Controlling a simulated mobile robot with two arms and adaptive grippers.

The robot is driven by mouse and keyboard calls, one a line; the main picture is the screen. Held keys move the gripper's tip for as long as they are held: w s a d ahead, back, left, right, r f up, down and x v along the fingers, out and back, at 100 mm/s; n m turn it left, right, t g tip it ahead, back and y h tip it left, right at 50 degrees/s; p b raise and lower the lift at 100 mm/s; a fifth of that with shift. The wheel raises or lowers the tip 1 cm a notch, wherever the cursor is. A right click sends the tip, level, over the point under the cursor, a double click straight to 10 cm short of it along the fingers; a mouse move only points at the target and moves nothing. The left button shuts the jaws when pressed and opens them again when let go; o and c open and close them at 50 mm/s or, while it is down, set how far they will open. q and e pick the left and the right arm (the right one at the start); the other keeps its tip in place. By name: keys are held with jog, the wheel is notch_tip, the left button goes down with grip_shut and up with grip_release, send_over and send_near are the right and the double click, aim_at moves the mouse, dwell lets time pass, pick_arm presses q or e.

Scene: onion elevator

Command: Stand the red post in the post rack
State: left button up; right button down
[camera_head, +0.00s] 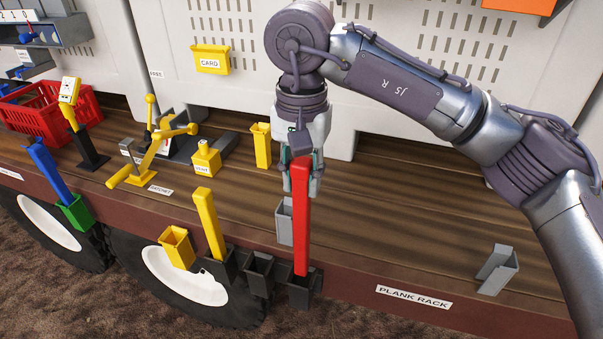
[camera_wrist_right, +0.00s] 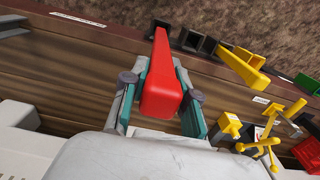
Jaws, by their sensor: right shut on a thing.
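The red post (camera_head: 301,225) is upright in the head view, and my right gripper (camera_head: 302,165) is shut on its upper part. The post's lower end meets the rightmost dark socket of the post rack (camera_head: 300,296); I cannot tell how deep it sits. The middle rack socket (camera_head: 259,272) is empty, and a yellow post (camera_head: 209,222) leans in the left one. In the right wrist view, the red post (camera_wrist_right: 162,88) is between the fingers (camera_wrist_right: 158,100), its far end by the dark sockets (camera_wrist_right: 206,45). My left gripper is not in view.
A yellow holder (camera_head: 177,247) and a green holder with a blue post (camera_head: 48,170) are on the deck's front edge to the left. A grey holder (camera_head: 285,222) stands just behind the red post. The deck right of the rack is mostly clear up to a grey bracket (camera_head: 497,270).

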aim_at(302, 227)
jog(key=shift+f+b, duration=0.55)
jog(key=shift+f, duration=0.6)
jog(key=shift+f+b, duration=3.85)
jog(key=shift+f, duration=0.65)
jog(key=c, duration=0.8)
grip_release()
